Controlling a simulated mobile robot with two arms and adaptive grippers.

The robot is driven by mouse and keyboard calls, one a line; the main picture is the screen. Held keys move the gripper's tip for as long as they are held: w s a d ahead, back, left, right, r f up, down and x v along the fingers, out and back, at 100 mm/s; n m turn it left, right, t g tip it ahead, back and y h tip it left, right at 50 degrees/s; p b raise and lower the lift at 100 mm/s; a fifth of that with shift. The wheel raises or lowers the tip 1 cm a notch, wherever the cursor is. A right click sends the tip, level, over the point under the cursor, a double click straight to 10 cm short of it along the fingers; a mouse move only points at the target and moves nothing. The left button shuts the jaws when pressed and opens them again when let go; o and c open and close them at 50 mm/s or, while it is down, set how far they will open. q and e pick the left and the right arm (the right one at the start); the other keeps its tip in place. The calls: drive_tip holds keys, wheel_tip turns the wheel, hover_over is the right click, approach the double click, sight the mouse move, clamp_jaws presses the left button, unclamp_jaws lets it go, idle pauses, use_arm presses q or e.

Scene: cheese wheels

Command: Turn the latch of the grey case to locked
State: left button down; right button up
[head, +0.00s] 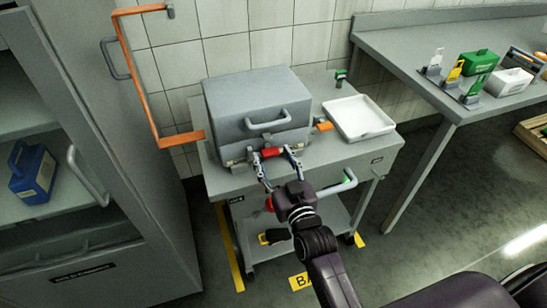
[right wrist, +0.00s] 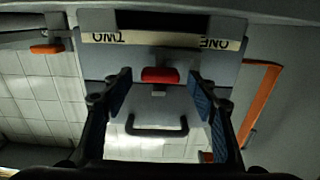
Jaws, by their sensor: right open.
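The grey case (head: 255,95) stands closed on a grey cart (head: 340,160) against the tiled wall. Its carry handle (head: 270,124) is on the front. A red latch (head: 271,152) sits low on the front, lying crosswise. My right gripper (head: 273,157) is open with its fingertips on either side of the latch. In the right wrist view the red latch (right wrist: 160,75) lies between the spread fingers, with a visible gap to each. That view is upside down and shows a strip (right wrist: 160,40) lettered ONE and TWO. My left gripper is not in view.
A white tray (head: 359,118) and a small orange item (head: 324,126) lie right of the case. An orange frame (head: 137,75) rises at its left, beside a cabinet (head: 75,180) holding a blue container (head: 33,174). A workbench (head: 440,60) stands at the right.

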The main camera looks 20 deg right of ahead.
drive_tip(key=shift+c, duration=0.6)
drive_tip(key=c, duration=1)
drive_tip(key=shift+c, duration=0.2)
